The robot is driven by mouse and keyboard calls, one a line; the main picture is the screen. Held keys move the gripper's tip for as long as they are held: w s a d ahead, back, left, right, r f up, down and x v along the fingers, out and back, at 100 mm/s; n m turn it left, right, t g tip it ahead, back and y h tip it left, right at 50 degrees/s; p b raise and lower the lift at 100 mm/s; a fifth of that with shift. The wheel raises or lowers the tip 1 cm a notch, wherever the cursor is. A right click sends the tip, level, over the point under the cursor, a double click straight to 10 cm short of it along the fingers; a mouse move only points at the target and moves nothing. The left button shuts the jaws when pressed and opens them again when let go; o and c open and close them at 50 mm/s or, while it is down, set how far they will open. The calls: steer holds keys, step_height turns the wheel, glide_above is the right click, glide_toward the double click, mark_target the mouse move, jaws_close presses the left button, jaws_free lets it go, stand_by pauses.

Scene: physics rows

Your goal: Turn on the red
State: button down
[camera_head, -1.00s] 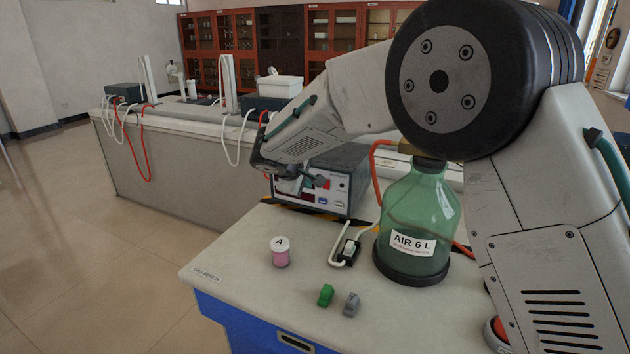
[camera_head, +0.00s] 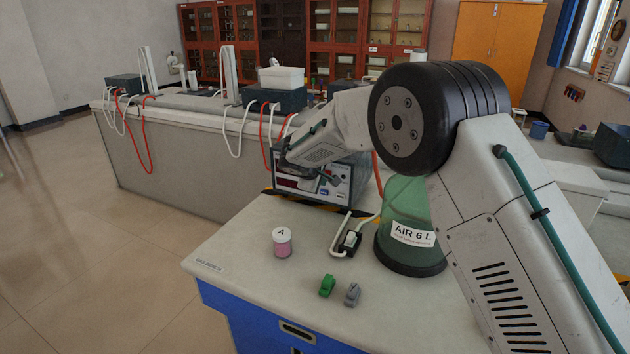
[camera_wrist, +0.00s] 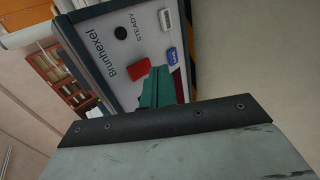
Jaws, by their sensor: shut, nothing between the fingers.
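The instrument box, labelled "Brunhexel", shows its light front panel in the wrist view (camera_wrist: 105,45). On it a red switch (camera_wrist: 138,69) sits beside a blue switch (camera_wrist: 172,56) and a white one (camera_wrist: 165,18), with a round black part (camera_wrist: 120,33). My gripper (camera_wrist: 156,75) has its green fingers closed and empty in front of the panel. Its tips appear close to the red switch; I cannot tell whether they touch. In the head view my gripper (camera_head: 328,178) is before the box (camera_head: 352,170), and the red switch cannot be made out there.
A green glass jar labelled "AIR 6 L" (camera_head: 408,215) stands right of the box, under my arm. A small switch on a cord (camera_head: 350,240), a pink jar "A" (camera_head: 282,243), and green (camera_head: 327,285) and grey (camera_head: 352,294) clips are on the bench (camera_head: 235,255). The bench's front left is free.

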steer(key=shift+w+d+f, duration=0.15)
steer(key=shift+w+d, duration=0.15)
steer(key=shift+w, duration=0.5)
steer(key=shift+w, duration=0.1)
steer(key=shift+r, duration=0.8)
steer(key=s+f+v, duration=0.1)
steer(key=v, duration=1.2)
steer(key=shift+s+a+f, duration=0.3)
